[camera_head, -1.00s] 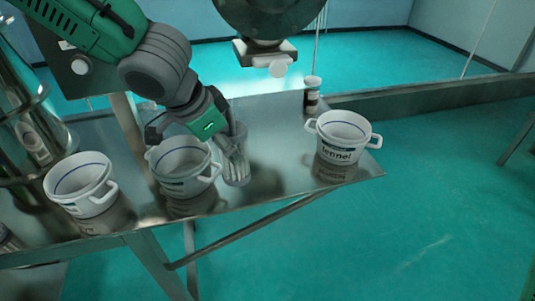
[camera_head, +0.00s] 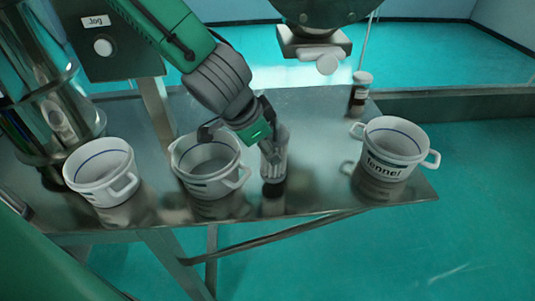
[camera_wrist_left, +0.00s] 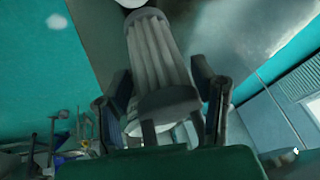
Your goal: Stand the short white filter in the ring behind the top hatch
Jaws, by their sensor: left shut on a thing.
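The short white filter (camera_head: 275,157) is a pale, ribbed, upright cylinder just right of the middle pot in the head view. My left gripper (camera_head: 267,136) is shut on it from the left. In the left wrist view the filter (camera_wrist_left: 153,50) stretches away from between the two dark fingers (camera_wrist_left: 163,100), with a darker, wider collar near them. I cannot tell whether its lower end touches the table. The ring and the top hatch cannot be made out with certainty. My right gripper is not in view.
Pots with handles stand on the metal table (camera_head: 315,120): one at left (camera_head: 100,172), one in the middle (camera_head: 209,168), and one labelled fennel (camera_head: 395,148) at right. A small dark jar (camera_head: 360,92) stands behind. A machine part (camera_head: 313,42) hangs above. A box marked Jog (camera_head: 105,60) is at upper left.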

